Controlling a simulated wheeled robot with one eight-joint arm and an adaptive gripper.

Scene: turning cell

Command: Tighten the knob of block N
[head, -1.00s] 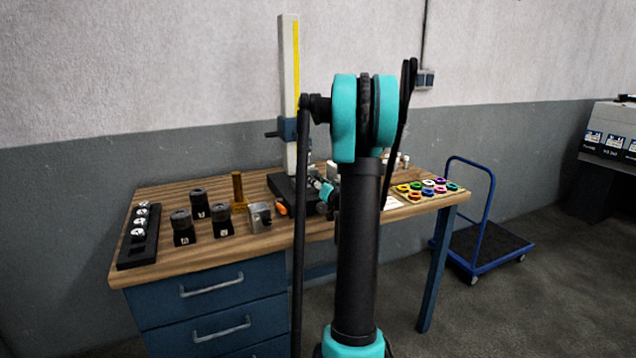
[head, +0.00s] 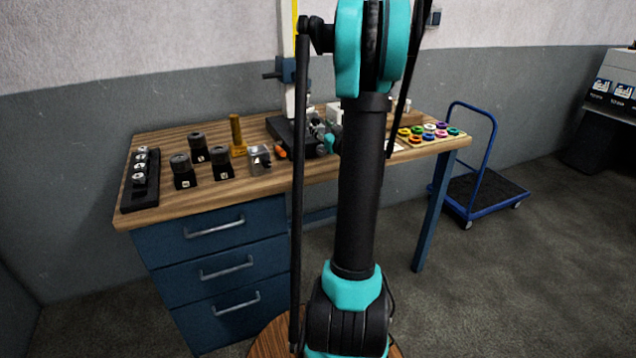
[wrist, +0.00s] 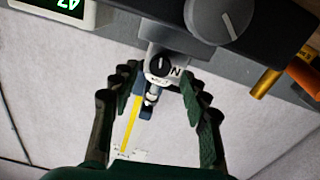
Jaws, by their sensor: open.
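A light grey block marked N (wrist: 176,72) shows in the upper middle of the wrist view. Its knob (wrist: 160,66) is round and dark with a white pointer line, beside the letter. My gripper (wrist: 158,78) is open, with one dark finger on each side of the block and knob. I cannot tell whether either finger touches them. In the head view my arm hides most of the gripper and the place where it works. Three black blocks with round tops stand on the workbench (head: 270,178); their small labels, as on the front one (head: 184,172), are hard to read.
An orange-brown rod (wrist: 267,82) is at right. On the bench are a black rack (head: 140,182), a brass piece (head: 237,137) and coloured rings (head: 418,131).

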